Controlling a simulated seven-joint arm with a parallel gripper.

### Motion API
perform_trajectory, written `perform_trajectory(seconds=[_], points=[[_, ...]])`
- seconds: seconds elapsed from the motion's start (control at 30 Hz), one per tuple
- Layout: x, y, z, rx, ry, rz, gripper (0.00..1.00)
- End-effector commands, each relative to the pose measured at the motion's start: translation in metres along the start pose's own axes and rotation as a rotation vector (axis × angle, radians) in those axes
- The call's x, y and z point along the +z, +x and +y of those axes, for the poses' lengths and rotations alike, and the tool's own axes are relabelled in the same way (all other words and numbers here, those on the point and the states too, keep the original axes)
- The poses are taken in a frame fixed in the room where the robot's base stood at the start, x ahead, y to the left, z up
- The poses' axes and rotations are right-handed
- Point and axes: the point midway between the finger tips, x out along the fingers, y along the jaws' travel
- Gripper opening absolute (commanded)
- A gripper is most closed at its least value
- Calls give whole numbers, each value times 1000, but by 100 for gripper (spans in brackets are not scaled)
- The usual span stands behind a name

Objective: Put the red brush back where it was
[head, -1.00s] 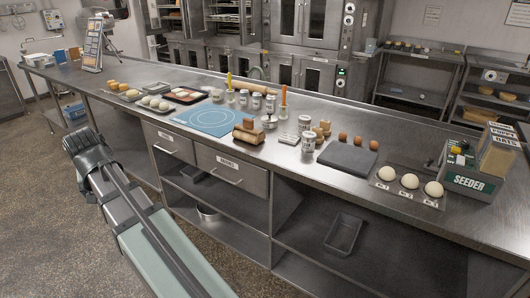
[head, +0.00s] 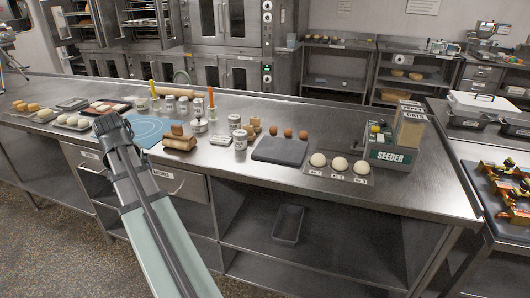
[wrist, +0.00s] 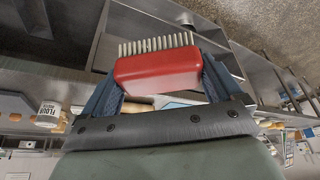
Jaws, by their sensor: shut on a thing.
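The red brush (wrist: 158,70) shows in the wrist view as a red block with a row of pale bristles along its upper edge. My gripper (head: 112,124) is shut on it, with one dark blue finger on each side of the red block. In the head view my gripper is over the front left part of the steel counter (head: 440,190), near the blue mat (head: 150,131). The brush is hidden behind my gripper in that view.
Rolls (head: 181,139), a flour tin (head: 240,141), a dark slab (head: 280,150), dough balls (head: 339,163) and a green seeder box (head: 390,150) line the counter. Yellow-handled (head: 153,88) and orange-handled (head: 211,98) tools stand upright. Bare steel lies right of the seeder.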

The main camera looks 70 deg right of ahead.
Motion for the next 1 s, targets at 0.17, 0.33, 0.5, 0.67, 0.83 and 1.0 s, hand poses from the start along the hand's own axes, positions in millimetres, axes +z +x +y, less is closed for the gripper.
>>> perform_trajectory(seconds=[0.17,0.33,0.5,0.67,0.83,1.0], points=[[-19,7,54,34,82,-2,65],[-33,11,104,64,156,-4,65],[-44,14,155,95,231,-6,65],[-52,16,205,124,301,-8,65],[-57,16,259,155,376,-10,65],[-59,15,314,185,450,-12,65]])
